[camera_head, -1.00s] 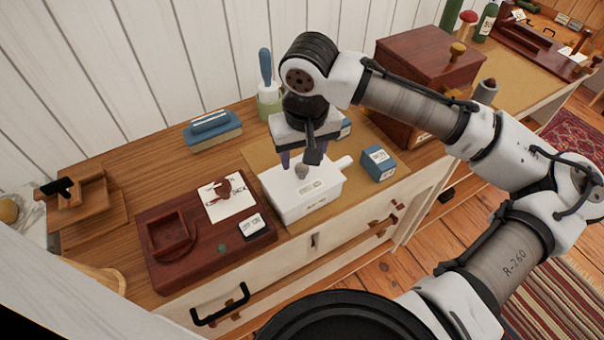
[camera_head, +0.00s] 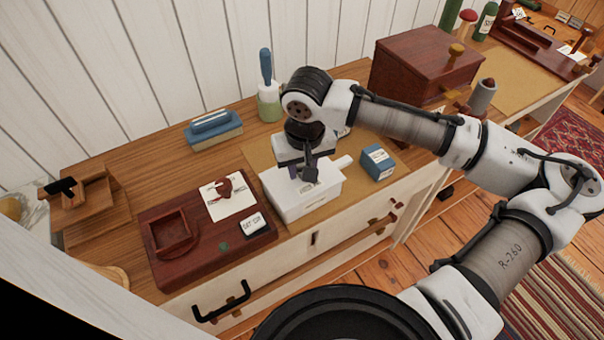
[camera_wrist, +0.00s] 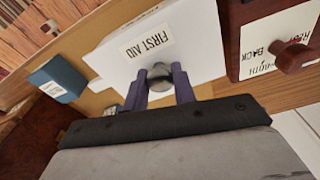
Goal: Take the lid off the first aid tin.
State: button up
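The first aid tin (camera_head: 287,207) is a white box standing on a tan mat on the cabinet top. In the wrist view, its white lid (camera_wrist: 118,62) carries a "FIRST AID" label and a round grey knob (camera_wrist: 160,74). My gripper (camera_head: 304,178) is low over the tin and hides most of the knob in the head view. In the wrist view, its two purple fingers (camera_wrist: 160,82) stand apart, one on each side of the knob. A small gap seems to show beside the knob; contact is unclear. The lid sits on the tin.
A blue box (camera_head: 377,165) stands close right of the tin, and a dark red tray (camera_head: 180,262) with a card lies left. A green-white holder with a blue handle (camera_head: 268,98) stands behind. A brown wooden chest (camera_head: 424,70) stands back right.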

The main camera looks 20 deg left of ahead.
jog(key=c, duration=0.3)
jog(key=shift+r, duration=0.1)
